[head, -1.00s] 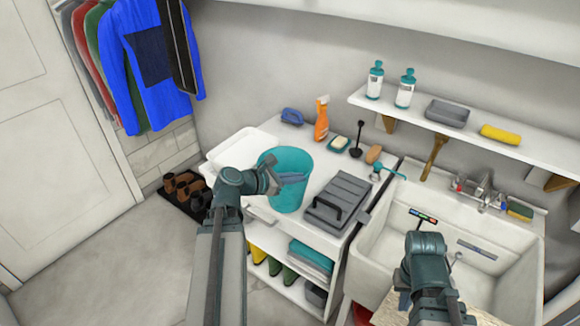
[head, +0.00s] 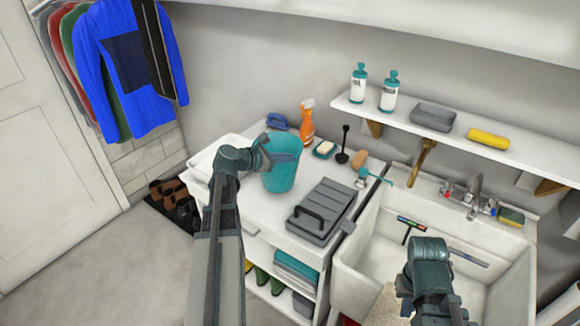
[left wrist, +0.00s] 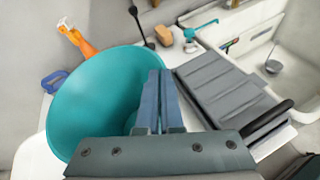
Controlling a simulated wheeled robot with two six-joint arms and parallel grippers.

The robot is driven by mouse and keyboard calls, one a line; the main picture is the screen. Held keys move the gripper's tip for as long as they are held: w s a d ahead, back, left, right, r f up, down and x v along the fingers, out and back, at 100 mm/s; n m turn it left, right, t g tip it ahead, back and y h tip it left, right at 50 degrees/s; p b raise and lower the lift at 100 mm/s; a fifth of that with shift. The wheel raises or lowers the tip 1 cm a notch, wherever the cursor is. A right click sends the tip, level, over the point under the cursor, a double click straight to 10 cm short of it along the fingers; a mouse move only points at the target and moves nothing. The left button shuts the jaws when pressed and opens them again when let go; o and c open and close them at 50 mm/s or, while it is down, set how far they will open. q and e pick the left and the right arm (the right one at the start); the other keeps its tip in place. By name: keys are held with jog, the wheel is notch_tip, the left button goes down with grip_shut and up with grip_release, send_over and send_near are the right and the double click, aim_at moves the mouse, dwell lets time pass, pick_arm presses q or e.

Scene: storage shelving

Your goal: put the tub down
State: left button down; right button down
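The tub is a teal, round, bucket-like container (head: 281,178) over the white counter, left of the grey toolbox.
The grey toolbox (head: 322,210) stands close on the tub's right. A white basin (head: 205,160) is on the left. A blue brush (head: 277,121), orange spray bottle (head: 307,122) and soap dish (head: 325,149) stand behind. The sink (head: 395,225) is further right.

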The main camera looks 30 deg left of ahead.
pick_arm(q)
jog(key=shift+f+b, duration=1.35)
jog(key=shift+f, duration=0.3)
jog(key=shift+f, duration=0.15)
jog(key=c, duration=1.1)
grip_release()
jog(key=shift+p+v, duration=2.35)
jog(key=shift+v, duration=3.7)
jog(key=shift+w, duration=0.1)
